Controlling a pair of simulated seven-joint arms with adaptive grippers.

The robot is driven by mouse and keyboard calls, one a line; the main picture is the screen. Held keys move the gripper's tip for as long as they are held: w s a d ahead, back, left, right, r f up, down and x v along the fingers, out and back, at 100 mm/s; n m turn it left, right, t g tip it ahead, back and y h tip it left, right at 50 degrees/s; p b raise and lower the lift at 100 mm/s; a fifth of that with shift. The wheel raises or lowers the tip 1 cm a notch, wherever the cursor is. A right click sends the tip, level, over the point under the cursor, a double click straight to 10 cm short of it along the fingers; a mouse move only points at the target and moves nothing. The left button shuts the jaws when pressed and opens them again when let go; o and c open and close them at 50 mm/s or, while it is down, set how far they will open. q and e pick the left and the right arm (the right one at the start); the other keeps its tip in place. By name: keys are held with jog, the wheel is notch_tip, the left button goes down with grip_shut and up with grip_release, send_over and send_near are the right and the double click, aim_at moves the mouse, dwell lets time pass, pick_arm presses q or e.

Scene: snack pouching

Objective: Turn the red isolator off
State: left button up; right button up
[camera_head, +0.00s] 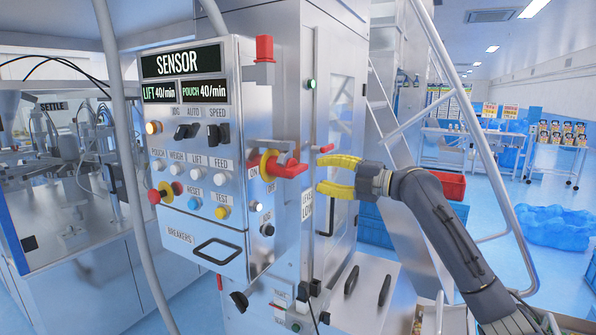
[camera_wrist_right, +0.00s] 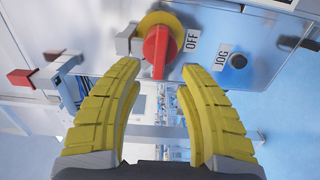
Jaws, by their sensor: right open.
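The red isolator handle (camera_head: 290,169) sits on a yellow round plate (camera_head: 268,165) on the right side of the control cabinet. An ON label is beside it in the head view. In the right wrist view the red handle (camera_wrist_right: 157,52) stands roughly upright in the picture on its yellow plate (camera_wrist_right: 172,20), with an OFF label (camera_wrist_right: 193,41) just to its right. My right gripper (camera_head: 321,174) has yellow fingers, open and empty, facing the handle from the right. In the right wrist view the handle is ahead, between the open fingertips (camera_wrist_right: 160,72). My left gripper is out of view.
The cabinet front (camera_head: 197,150) carries a SENSOR display, several buttons and a red emergency knob (camera_head: 155,196). A JOG button (camera_wrist_right: 237,61) is near the isolator. A red-tipped latch (camera_head: 326,149) is close to my upper finger. A ladder rail (camera_head: 470,130) stands behind my arm.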

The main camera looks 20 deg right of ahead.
aim_at(302, 170)
jog(key=shift+x, duration=3.9)
jog(key=shift+c, duration=0.2)
grip_shut()
